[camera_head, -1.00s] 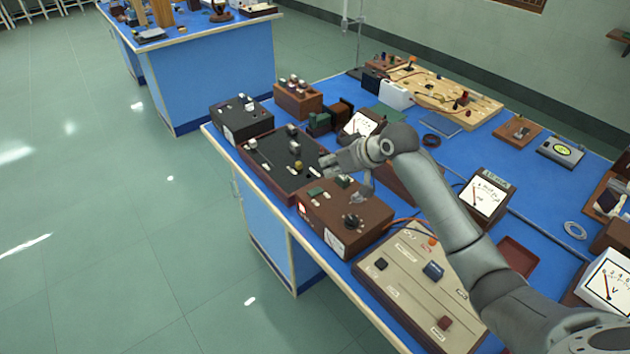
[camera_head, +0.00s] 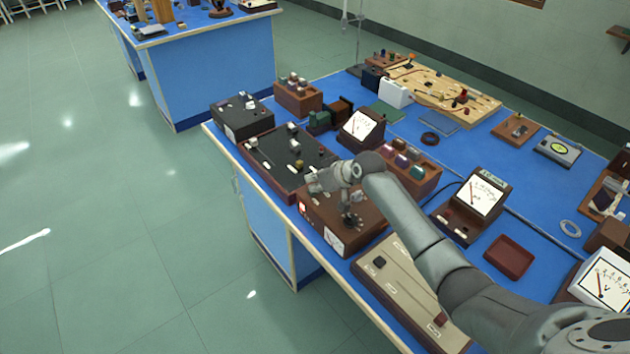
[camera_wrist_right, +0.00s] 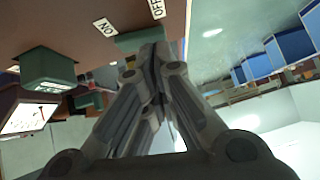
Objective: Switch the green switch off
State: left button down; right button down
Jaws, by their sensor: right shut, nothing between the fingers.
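The brown box (camera_head: 374,217) with a lamp and meter on its front stands near the bench's left edge. The green switch (camera_wrist_right: 140,38) sits on it in the right wrist view, between or beside an ON label (camera_wrist_right: 103,26) and an OFF label (camera_wrist_right: 157,8). My right gripper (camera_head: 313,186) hangs low over the box and hides the switch in the head view. Its fingers (camera_wrist_right: 155,52) are shut and empty. Their tips overlap the switch in the right wrist view; I cannot tell whether they touch it. My left gripper is not in view.
A dark box with knobs (camera_head: 272,158) stands close behind. A beige panel (camera_head: 400,300) lies in front. The floor to the left is clear.

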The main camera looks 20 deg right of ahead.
jog(key=shift+s+a+f+h+p, duration=0.1)
jog(key=shift+f+h+p, duration=0.2)
jog(key=shift+h, duration=0.1)
jog(key=shift+s+a, duration=0.15)
jog(key=shift+a, duration=0.05)
jog(key=shift+d+f, duration=0.1)
jog(key=shift+w+d, duration=0.35)
jog(key=shift+d, duration=0.45)
